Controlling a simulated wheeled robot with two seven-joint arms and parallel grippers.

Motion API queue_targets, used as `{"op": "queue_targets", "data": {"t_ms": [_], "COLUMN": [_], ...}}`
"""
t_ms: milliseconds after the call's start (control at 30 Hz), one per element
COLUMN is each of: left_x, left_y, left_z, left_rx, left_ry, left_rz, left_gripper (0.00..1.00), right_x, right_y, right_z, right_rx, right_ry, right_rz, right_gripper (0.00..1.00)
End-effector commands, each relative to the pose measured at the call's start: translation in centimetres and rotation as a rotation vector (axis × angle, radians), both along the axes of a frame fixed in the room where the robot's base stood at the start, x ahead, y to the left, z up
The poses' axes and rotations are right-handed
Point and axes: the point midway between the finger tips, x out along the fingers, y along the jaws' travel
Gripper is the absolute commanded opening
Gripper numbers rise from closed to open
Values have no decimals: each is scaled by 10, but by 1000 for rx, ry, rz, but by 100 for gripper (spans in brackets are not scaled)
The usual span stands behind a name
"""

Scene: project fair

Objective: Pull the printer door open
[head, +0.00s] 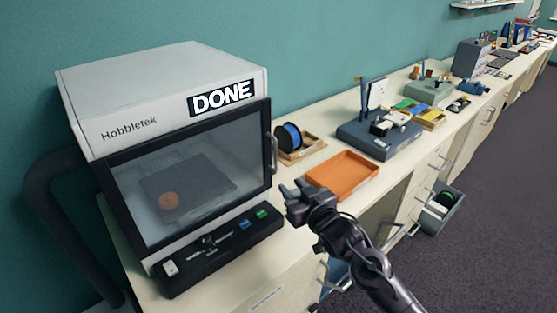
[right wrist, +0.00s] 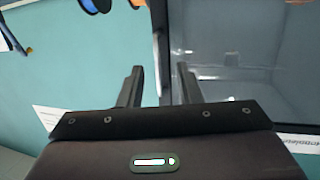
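The printer (head: 170,85) is a pale box marked Hobbletek with a DONE sign. The upright door handle (head: 274,153) is on the door's right edge. My right gripper (head: 291,186) is just below and right of the handle, fingers towards the printer. In the right wrist view the right gripper (right wrist: 161,86) is open, with the door's edge beyond the gap and nothing visibly gripped. My left gripper is not in view.
An orange tray (head: 343,174) lies right of my right gripper, with a blue spool (head: 288,137) in a wooden holder behind. A dark blue device (head: 380,135) stands farther along the bench. A drawer (head: 441,210) sticks out below the bench. The grey floor (head: 480,265) at right looks clear.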

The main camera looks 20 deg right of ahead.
Motion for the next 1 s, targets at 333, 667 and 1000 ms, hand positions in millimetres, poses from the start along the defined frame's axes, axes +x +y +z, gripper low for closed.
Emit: {"op": "queue_targets", "data": {"t_ms": [333, 667, 1000], "left_x": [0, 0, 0], "left_y": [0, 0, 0], "left_z": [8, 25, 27], "left_rx": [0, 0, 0], "left_ry": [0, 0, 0], "left_rz": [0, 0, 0], "left_gripper": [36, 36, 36], "right_x": [35, 83, 95], "right_y": [-6, 1, 3], "right_z": [31, 30, 27], "right_rx": [29, 27, 26], "right_ry": [-141, -139, -138], "right_rz": [37, 36, 37], "right_gripper": [32, 32, 32]}}
